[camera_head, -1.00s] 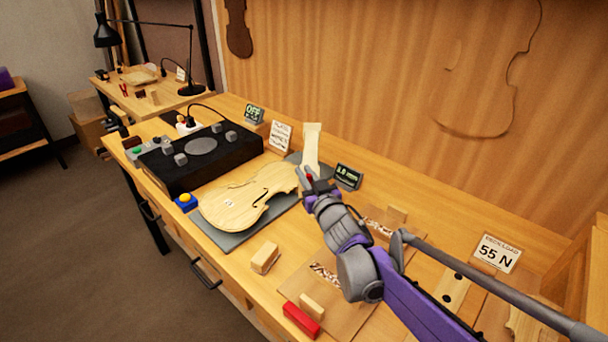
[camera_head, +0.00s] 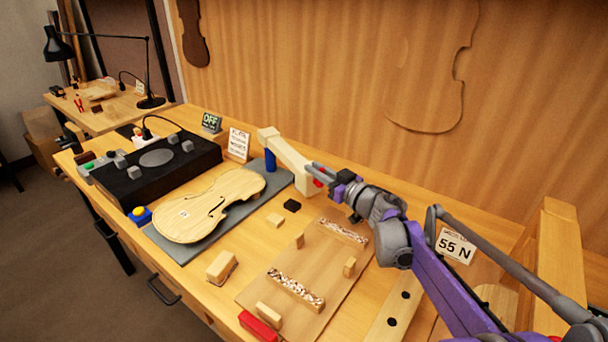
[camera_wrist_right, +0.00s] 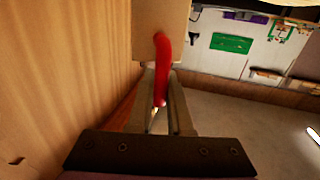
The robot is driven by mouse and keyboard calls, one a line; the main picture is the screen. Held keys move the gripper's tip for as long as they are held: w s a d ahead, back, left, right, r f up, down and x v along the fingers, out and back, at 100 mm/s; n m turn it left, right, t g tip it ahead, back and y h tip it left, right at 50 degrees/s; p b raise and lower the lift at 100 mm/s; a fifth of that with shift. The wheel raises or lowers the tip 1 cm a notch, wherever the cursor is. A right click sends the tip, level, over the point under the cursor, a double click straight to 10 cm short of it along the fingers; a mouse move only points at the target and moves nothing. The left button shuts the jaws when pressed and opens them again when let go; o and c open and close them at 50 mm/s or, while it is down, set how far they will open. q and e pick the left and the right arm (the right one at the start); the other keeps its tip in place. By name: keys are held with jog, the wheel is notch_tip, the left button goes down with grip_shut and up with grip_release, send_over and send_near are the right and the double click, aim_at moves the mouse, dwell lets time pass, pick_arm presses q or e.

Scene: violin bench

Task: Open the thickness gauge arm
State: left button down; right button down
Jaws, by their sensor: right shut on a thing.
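The thickness gauge has a pale wooden arm (camera_head: 287,153) on a blue post (camera_head: 270,160) behind the grey base plate (camera_head: 160,243). The arm points right, away from the violin plate (camera_head: 205,212), which lies on the base. My right gripper (camera_head: 318,178) is at the arm's free end, shut on its red handle. In the right wrist view the red handle (camera_wrist_right: 162,65) hangs from the wooden arm end (camera_wrist_right: 160,25), its lower part between the fingers (camera_wrist_right: 160,108). My left gripper is not in view.
A black box (camera_head: 140,178) with grey knobs stands left of the gauge. Wooden blocks (camera_head: 221,266), a red block (camera_head: 259,327) and a board with speckled strips (camera_head: 296,288) lie in front. The wooden panel wall (camera_head: 320,70) rises behind the bench.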

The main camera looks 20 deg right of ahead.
jog(key=shift+w+d+r+n+g+y, duration=0.15)
jog(key=shift+d+n+y, duration=0.25)
jog(key=shift+d, duration=0.35)
jog(key=shift+w+d+n+g+y, duration=0.2)
jog(key=shift+d+y, duration=0.25)
jog(key=shift+d, duration=0.3)
jog(key=shift+w+d+r+n+g+y, duration=0.15)
jog(key=shift+d+n+y, duration=0.25)
jog(key=shift+d, duration=0.35)
jog(key=shift+d+f, duration=0.1)
jog(key=c, duration=0.9)
grip_release()
jog(key=shift+s, duration=0.2)
jog(key=shift+o, duration=0.3)
jog(key=shift+w, duration=0.1)
jog(key=v, duration=1)
jog(key=shift+s+d, duration=0.15)
jog(key=shift+s, duration=0.25)
